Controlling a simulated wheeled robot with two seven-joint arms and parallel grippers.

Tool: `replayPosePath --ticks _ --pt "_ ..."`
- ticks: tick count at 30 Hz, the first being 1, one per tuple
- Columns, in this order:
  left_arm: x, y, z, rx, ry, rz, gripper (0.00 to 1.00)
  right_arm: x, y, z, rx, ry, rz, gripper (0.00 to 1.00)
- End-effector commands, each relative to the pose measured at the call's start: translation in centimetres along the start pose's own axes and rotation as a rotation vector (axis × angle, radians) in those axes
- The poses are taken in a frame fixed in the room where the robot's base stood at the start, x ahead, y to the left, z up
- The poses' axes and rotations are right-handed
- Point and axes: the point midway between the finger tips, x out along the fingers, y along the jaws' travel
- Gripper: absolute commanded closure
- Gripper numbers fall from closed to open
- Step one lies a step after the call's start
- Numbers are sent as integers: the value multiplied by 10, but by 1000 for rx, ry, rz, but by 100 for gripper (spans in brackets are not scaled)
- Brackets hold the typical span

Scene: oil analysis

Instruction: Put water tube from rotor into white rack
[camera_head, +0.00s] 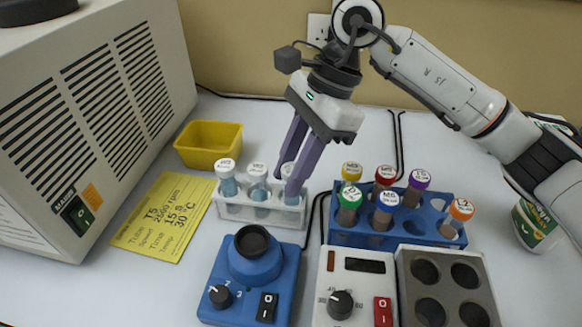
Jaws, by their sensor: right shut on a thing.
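My right gripper (290,172) reaches down over the right end of the white rack (262,214). Its purple fingers are shut on a white-capped water tube (289,192), which is partly hidden by a finger. That tube is upright in or just over the rack's right place; I cannot tell if it is fully seated. Two more white-capped tubes with pale blue liquid, the left one (228,184) and the middle one (258,188), stand in the rack. The rotor is not visible. My left gripper is out of view.
A blue rack (345,237) with several coloured-cap tubes stands close on the right. A blue mixer (225,290) and block heater parts (448,288) are in front. A yellow box (207,148), yellow note (165,218) and large machine (95,120) are left.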

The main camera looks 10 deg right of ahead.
Motion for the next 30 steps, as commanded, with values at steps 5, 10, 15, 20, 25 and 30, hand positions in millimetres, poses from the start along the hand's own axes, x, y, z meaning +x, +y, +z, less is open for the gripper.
replayPosePath --ticks 5,10,15,20,25,30 --pt "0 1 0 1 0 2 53 0 0 0 0 0 0 100" --pt "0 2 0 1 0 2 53 0 0 0 0 0 0 63" --pt "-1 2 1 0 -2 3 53 0 0 0 0 0 0 53" --pt "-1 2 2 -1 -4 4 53 0 0 0 0 0 0 53" --pt "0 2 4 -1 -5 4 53 -14 -1 0 1 1 -4 53" --pt "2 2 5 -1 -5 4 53 -47 -1 0 1 0 -6 53"
